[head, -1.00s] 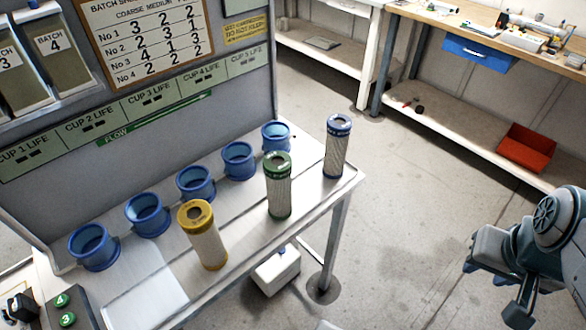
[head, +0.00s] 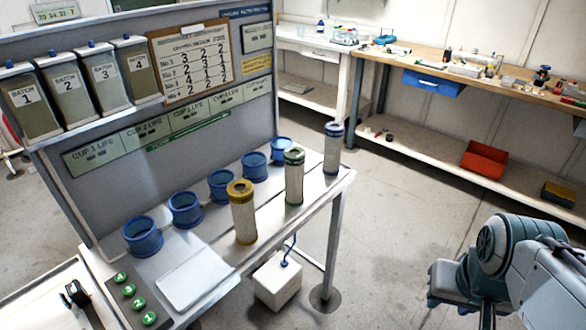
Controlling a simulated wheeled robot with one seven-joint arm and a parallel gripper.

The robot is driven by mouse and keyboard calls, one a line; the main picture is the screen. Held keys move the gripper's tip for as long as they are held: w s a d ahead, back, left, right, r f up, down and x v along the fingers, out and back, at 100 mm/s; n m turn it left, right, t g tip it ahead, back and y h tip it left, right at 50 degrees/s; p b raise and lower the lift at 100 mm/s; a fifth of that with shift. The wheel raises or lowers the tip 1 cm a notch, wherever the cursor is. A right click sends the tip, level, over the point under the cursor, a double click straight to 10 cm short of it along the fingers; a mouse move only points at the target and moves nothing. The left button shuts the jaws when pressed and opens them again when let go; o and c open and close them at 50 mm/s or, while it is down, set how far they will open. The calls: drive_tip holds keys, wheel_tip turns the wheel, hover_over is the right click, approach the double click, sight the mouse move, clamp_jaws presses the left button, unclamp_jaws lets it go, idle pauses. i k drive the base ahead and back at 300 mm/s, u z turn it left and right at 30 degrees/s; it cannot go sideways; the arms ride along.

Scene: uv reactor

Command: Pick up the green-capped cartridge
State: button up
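The green-capped cartridge (head: 294,177) stands upright on the grey bench (head: 215,249), between two others near its front edge. The yellow-capped cartridge (head: 242,212) stands to its left and the blue-capped cartridge (head: 333,149) to its right, at the bench's far end. My gripper (head: 440,286) is at the lower right, well away from the bench and the cartridges. Its fingers are mostly hidden from this view, so I cannot tell if it is open or shut.
Several blue cups (head: 186,209) stand in a row behind the cartridges. A panel of numbered green buttons (head: 128,290) is at the bench's left end. A white box (head: 277,282) sits under the bench. A wooden workbench (head: 480,72) stands behind. The floor between is clear.

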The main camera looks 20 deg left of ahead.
sight(294, 156)
drive_tip(key=u, duration=1)
drive_tip(key=i, duration=1)
